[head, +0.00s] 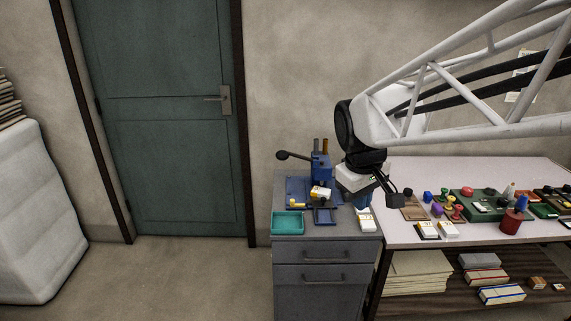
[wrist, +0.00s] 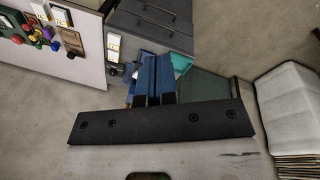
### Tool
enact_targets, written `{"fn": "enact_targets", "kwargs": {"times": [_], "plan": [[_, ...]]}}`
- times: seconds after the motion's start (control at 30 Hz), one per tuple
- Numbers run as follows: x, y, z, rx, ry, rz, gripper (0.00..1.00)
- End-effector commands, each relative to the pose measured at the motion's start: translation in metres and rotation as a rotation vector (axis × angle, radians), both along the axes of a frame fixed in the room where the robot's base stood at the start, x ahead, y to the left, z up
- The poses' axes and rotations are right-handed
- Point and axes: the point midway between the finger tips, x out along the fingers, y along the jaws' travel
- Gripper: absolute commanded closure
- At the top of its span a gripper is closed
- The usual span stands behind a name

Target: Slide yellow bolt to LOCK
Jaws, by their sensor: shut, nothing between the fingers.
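A small yellow piece (head: 297,204), which looks like the bolt, sits on a blue plate on top of the grey drawer cabinet (head: 327,248). It is too small to tell how the bolt stands or to read any LOCK mark. My gripper (head: 362,204) hangs to the right of it, above the cabinet's right side, with its blue fingers pointing down. The blue fingers also show in the wrist view (wrist: 157,58), side by side, shut and empty. They hide part of the cabinet top there, and I cannot make out the bolt in that view.
A blue lever press (head: 321,167) with a black-knobbed handle stands behind the yellow piece. A teal tray (head: 288,223) lies at front left. A table (head: 430,172) with stamps and boxes is at right.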

Motion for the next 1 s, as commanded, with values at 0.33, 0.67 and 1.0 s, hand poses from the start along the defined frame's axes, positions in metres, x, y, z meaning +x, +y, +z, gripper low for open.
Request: {"fn": "enact_targets", "kwargs": {"times": [0.33,0.67,1.0], "plan": [[0.062,0.018,-0.004,-0.054,0.038,0.158,1.00],[0.120,0.038,-0.013,-0.104,0.074,0.306,1.00],[0.178,0.062,-0.030,-0.154,0.114,0.462,1.00]]}}
